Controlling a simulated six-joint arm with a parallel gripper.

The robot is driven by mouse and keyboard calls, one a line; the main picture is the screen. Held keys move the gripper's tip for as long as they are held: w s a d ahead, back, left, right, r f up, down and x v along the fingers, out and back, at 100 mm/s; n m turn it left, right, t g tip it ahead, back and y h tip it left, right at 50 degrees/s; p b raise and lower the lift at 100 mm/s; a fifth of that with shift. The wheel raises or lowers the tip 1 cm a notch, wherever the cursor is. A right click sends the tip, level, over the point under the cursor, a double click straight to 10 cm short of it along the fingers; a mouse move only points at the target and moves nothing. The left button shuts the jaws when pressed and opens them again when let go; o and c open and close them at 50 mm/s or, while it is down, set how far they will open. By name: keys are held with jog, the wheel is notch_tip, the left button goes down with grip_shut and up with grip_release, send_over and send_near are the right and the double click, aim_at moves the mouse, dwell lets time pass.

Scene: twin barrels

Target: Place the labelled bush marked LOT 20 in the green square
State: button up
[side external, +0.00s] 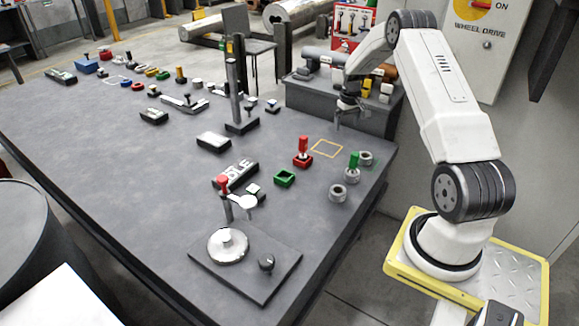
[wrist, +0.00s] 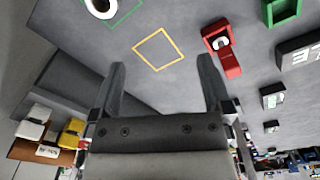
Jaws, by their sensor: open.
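Several grey ring-shaped bushes stand near the table's right edge in the side view: one at the back (side external: 366,158), one in the middle (side external: 351,176) and one in front (side external: 338,194). No LOT 20 label is readable on them. A ring (wrist: 100,7), cut off by the top edge of the wrist view, lies at the thin green square outline (wrist: 124,19). I cannot tell how far it is inside. My gripper (side external: 347,122) is above the table's right back side, with open, empty fingers in the wrist view (wrist: 162,66).
A yellow square outline (side external: 327,148) is bare. A tall post (side external: 234,90) rises mid-table. A dark bench (side external: 330,98) stands behind.

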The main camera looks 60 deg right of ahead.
jog(key=w+a+r+n+t, duration=0.15)
jog(key=a+r, duration=0.25)
jog(key=a, duration=0.8)
jog(key=w+a+r+n, duration=0.15)
jog(key=a+r, duration=0.25)
jog(key=a, duration=0.8)
jog(key=s+a+r+n, duration=0.1)
jog(key=s+a, duration=0.5)
jog(key=a, duration=0.3)
jog(key=s+a+n, duration=0.1)
jog(key=s+a, duration=0.5)
jog(key=a, duration=0.3)
jog(key=shift+s+a+r+n+t, duration=0.3)
jog(key=shift+s+r+t, duration=0.05)
jog(key=shift+s+t, duration=0.1)
